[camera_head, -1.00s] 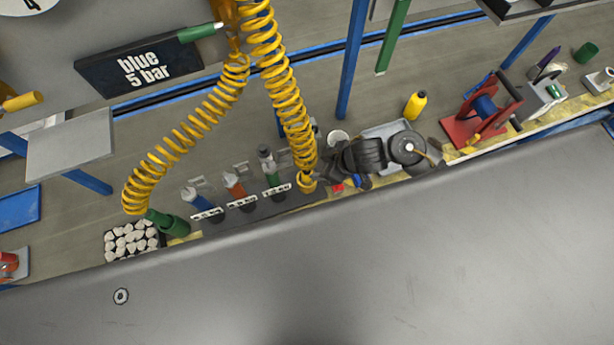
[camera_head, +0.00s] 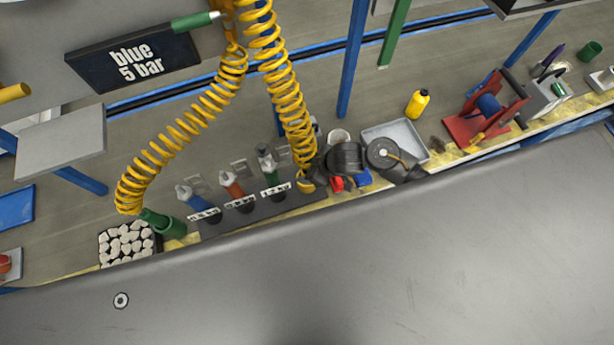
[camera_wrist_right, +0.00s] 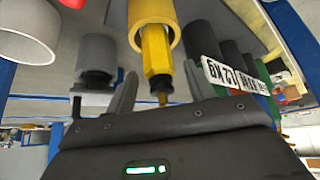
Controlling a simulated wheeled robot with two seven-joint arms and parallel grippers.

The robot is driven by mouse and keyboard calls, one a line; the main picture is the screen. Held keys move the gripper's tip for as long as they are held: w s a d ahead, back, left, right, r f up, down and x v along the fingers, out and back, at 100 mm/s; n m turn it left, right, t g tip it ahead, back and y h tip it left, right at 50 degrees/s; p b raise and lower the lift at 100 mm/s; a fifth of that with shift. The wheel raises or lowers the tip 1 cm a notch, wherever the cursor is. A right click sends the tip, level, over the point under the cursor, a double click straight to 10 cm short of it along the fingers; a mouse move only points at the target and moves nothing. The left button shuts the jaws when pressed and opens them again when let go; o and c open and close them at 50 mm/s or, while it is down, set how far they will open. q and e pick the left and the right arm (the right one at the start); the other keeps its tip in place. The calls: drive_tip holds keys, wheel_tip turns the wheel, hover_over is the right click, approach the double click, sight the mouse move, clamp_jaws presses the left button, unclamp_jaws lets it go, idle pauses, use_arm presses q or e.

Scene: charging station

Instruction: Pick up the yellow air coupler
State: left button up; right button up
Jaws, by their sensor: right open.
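The yellow air coupler (camera_head: 306,185) hangs at the lower end of the right yellow coiled hose (camera_head: 288,100), beside the bench edge. In the right wrist view the coupler (camera_wrist_right: 156,48) is a yellow faceted body with a dark tip, below a wider yellow ring. My right gripper (camera_head: 316,174) comes in from the right, close to the coupler. In the wrist view my right gripper (camera_wrist_right: 159,72) is open, with one finger on each side of the coupler's lower part and gaps visible. Contact is not visible. My left gripper is not in view.
A rack (camera_head: 243,214) with several tools stands left of the coupler. A second coiled hose ends at a green fitting (camera_head: 162,222). A grey cylinder (camera_wrist_right: 98,55) is beside the left finger.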

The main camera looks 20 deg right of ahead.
drive_tip(key=x, duration=0.2)
drive_tip(key=shift+w+a+f, duration=0.1)
drive_tip(key=shift+a+f, duration=0.05)
drive_tip(key=shift+f, duration=0.15)
clamp_jaws()
drive_tip(key=shift+r, duration=0.15)
drive_tip(key=shift+r, duration=0.65)
wheel_tip(320, 180, up, 6)
drive_tip(key=shift+f+p, duration=0.2)
drive_tip(key=shift+p, duration=0.9)
drive_tip(key=s+d+b, duration=0.1)
drive_tip(key=s+d, duration=1.1)
drive_tip(key=d, duration=0.1)
drive_tip(key=shift+d+b, duration=0.25)
drive_tip(key=shift+b, duration=0.1)
drive_tip(key=shift+w, duration=0.1)
